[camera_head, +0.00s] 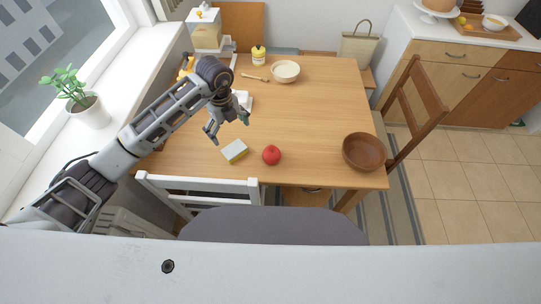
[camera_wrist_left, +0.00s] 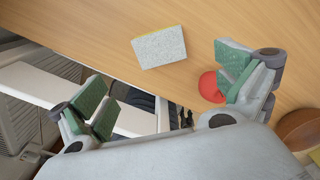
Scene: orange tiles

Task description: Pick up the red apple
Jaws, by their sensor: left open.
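The red apple (camera_head: 271,155) sits on the wooden table (camera_head: 320,100) near its front edge, between a sponge and a brown bowl. My left gripper (camera_head: 228,131) is open and empty above the table, to the left of the apple and farther back. In the left wrist view the apple (camera_wrist_left: 210,87) is partly hidden behind the right finger of my left gripper (camera_wrist_left: 165,98). No contact with the apple can be made out. My right gripper is not in view.
A yellow and grey sponge (camera_head: 234,150) lies just left of the apple. A brown bowl (camera_head: 364,152) stands to the right. A white chair (camera_head: 200,188) is at the front edge and a brown chair (camera_head: 415,105) at the right. A cream bowl (camera_head: 285,72) stands at the back.

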